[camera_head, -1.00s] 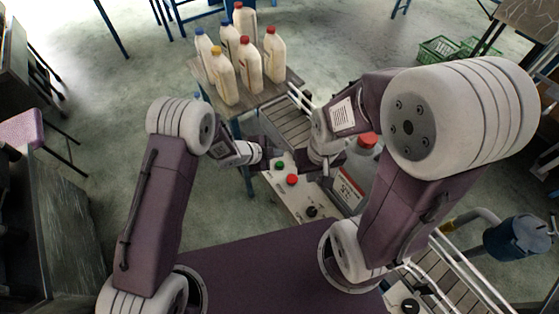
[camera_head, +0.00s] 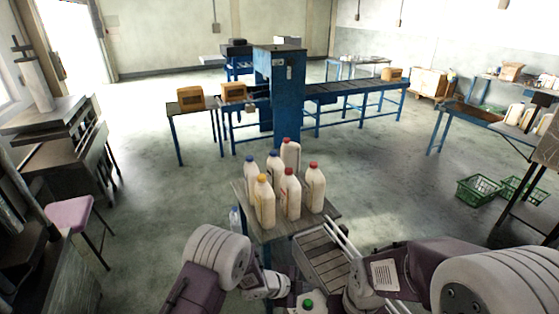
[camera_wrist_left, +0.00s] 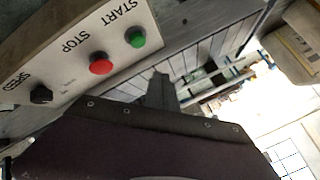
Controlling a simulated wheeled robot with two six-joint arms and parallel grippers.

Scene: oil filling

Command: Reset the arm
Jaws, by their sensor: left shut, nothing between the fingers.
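In the left wrist view the gripper (camera_wrist_left: 161,90) is shut with nothing between the fingers, in front of a slatted conveyor. The panel (camera_wrist_left: 75,45) has a green START button (camera_wrist_left: 137,38), a red STOP button (camera_wrist_left: 101,63) and a black SPEED knob (camera_wrist_left: 41,95). My right arm is bent at the lower right of the head view; its fingers cannot be made out.
Several capped bottles (camera_head: 291,197) stand on a small table (camera_head: 331,211) ahead. A slatted conveyor (camera_head: 322,256) runs beside it. A blue machine (camera_head: 278,96) with boxes on its tables is farther back. Green crates (camera_head: 481,190) lie at right. Open floor lies on both sides.

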